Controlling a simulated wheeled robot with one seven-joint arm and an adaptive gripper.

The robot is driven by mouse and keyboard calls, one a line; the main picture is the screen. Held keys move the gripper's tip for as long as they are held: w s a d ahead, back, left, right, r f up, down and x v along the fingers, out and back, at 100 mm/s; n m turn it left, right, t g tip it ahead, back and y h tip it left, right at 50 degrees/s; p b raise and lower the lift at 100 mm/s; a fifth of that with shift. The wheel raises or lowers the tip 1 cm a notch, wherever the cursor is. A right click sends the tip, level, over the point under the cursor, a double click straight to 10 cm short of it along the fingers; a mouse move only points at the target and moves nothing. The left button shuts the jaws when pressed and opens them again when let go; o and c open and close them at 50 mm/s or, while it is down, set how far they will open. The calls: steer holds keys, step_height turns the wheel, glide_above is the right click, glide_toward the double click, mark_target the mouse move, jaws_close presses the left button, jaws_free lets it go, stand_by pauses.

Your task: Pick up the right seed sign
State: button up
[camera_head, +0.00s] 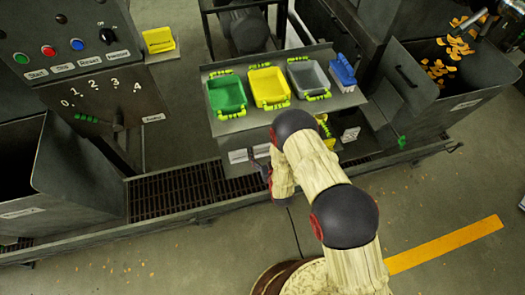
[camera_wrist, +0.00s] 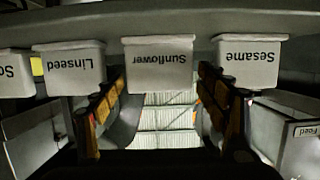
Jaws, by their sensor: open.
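In the wrist view, several white seed signs hang in a row along a grey shelf edge, their words upside down. The Sunflower sign (camera_wrist: 158,64) is in the middle, with the Linseed sign (camera_wrist: 68,69) to its left and the Sesame sign (camera_wrist: 249,62) to its right. A sign starting "So" (camera_wrist: 14,74) is cut off at the left edge. My gripper (camera_wrist: 162,80) is open, its fingers on either side of the Sunflower sign in the picture; I cannot tell if they touch it. In the head view my arm hides most of the signs.
The shelf (camera_head: 235,124) holds a green tray (camera_head: 227,94), a yellow tray (camera_head: 269,86), a grey tray (camera_head: 308,77) and a blue brush (camera_head: 343,71). A control panel (camera_head: 85,60) stands left. A grated channel (camera_head: 170,192) runs below.

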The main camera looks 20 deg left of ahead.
steer(key=shift+x, duration=1)
steer(key=c, duration=0.3)
steer(key=c, duration=0.4)
